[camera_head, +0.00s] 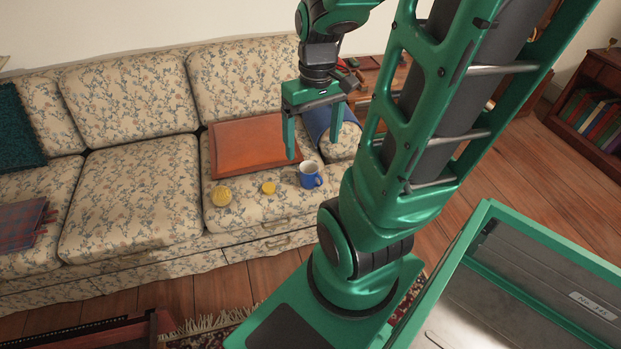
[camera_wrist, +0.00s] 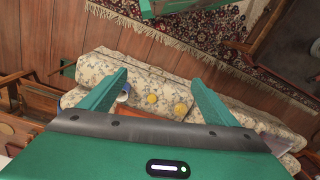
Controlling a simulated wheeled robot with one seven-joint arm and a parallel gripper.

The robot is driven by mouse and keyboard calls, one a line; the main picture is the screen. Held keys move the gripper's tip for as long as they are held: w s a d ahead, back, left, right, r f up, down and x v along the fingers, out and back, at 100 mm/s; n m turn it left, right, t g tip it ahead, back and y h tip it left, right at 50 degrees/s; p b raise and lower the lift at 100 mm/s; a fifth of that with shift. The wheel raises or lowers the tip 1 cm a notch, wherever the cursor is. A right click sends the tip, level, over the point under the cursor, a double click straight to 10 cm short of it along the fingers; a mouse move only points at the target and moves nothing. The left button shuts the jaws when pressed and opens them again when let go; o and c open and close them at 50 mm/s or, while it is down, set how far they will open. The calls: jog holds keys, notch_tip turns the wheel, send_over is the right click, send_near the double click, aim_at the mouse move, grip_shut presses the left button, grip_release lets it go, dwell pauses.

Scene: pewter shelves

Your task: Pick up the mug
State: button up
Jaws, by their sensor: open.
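A blue mug (camera_head: 312,181) with a pale inside stands upright on the front part of the floral sofa's seat (camera_head: 285,208) in the head view. My gripper (camera_head: 313,148) is open and empty, fingers pointing down, above and apart from the mug; the fingertips appear just behind it in the picture. In the wrist view, the mug (camera_wrist: 122,97) shows beside the left finger, which hides part of it. The open fingertips (camera_wrist: 160,77) frame the sofa seat there.
A round yellow thing (camera_head: 222,196) and a smaller yellow one (camera_head: 268,188) lie left of the mug. A flat orange-red item (camera_head: 250,143) lies behind them. A blue cylindrical item (camera_head: 318,122) is behind the gripper. The left sofa seat (camera_head: 130,195) is mostly clear.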

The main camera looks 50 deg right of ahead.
jog(key=w+d+f+n+t+y, duration=0.15)
jog(key=w+d+f+n, duration=0.3)
jog(key=w+f, duration=0.45)
jog(key=m+t+h, duration=0.1)
jog(key=t+h, duration=0.1)
jog(key=t, duration=1)
send_near(303, 168)
jog(key=x, duration=0.9)
jog(key=shift+w, duration=0.15)
jog(key=shift+c, duration=0.4)
jog(key=c, duration=1.3)
